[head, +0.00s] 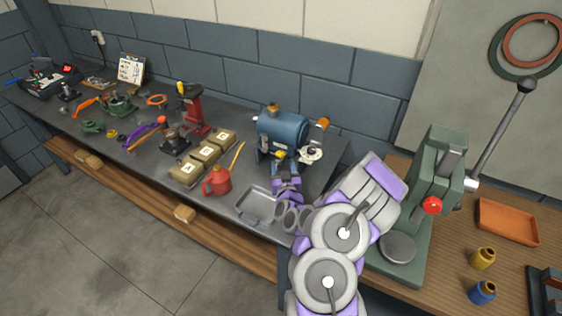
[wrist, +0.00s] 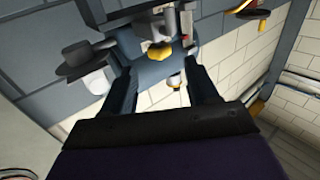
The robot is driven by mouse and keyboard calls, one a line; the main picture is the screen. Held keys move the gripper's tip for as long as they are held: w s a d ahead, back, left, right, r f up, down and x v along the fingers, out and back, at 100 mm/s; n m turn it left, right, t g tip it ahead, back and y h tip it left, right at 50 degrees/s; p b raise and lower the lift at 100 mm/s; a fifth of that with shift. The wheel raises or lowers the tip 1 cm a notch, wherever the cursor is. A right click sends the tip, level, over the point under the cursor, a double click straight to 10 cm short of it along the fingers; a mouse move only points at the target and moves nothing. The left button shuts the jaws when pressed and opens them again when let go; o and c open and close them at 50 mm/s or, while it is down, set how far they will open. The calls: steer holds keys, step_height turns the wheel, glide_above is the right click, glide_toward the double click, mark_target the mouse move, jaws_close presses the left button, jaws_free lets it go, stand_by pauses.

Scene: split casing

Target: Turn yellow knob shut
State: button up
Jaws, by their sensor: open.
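A blue rounded casing (head: 283,130) stands on the dark workbench near its right end. A small yellow knob (head: 281,155) shows on its near side. In the wrist view the yellow knob (wrist: 158,53) sits on a grey fitting of the casing, beyond my fingertips and roughly between them. My gripper (wrist: 160,78) is open, with a finger to each side and nothing held. In the head view my gripper (head: 284,170) is just in front of the casing and partly hides its lower part. I cannot tell whether a finger touches the casing.
An orange-ended part (head: 322,123) sticks out right of the casing. A grey tray (head: 258,204), a red oil can (head: 217,181) and several boxes (head: 203,161) lie to the left. A green press (head: 430,180) stands to the right, close to my arm.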

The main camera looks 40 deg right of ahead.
mark_target(281, 156)
steer(key=shift+b+x, duration=0.4)
steer(key=shift+x, duration=2.4)
steer(key=c, duration=1)
steer(key=shift+c, duration=0.2)
